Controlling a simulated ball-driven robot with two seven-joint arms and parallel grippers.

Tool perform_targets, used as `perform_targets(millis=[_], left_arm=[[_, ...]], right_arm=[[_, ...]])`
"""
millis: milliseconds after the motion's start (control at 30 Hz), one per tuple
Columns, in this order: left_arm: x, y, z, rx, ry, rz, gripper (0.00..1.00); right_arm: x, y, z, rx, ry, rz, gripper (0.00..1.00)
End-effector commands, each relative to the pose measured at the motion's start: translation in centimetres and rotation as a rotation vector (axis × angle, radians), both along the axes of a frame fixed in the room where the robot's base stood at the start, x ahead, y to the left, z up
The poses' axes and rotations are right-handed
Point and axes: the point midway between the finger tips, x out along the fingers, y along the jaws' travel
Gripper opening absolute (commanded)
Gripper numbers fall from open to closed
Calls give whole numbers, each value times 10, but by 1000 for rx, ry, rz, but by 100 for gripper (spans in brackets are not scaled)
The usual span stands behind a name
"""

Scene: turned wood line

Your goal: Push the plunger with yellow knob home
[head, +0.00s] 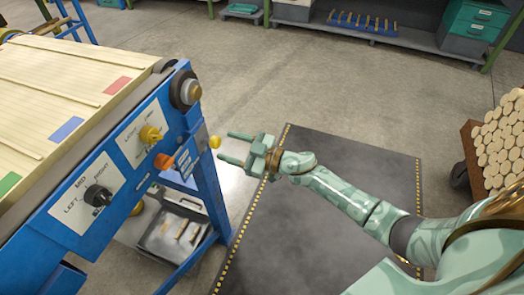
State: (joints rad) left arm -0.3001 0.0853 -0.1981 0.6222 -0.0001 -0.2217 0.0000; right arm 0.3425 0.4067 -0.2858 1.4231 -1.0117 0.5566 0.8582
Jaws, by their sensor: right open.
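The plunger's round yellow knob (215,142) stands out from the right end of the blue control panel (125,190). My right gripper (229,147) is open and empty just right of the yellow knob, its two fingers pointing left towards it. A small gap shows between the fingertips and the knob, though depth is hard to judge. My left gripper is not in view.
A grey tray (165,236) sits below. A cart of round wood pieces (500,140) stands at right.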

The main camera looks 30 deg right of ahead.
Motion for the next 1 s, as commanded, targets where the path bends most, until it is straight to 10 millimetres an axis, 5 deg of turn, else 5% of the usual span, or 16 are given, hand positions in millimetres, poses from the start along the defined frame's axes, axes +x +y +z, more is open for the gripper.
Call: perform_targets(millis=[400,1000], left_arm=[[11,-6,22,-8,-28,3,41],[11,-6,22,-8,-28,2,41]], right_arm=[[-76,-59,2,-1,1,1,53],[-84,-66,0,-1,-1,0,53]])
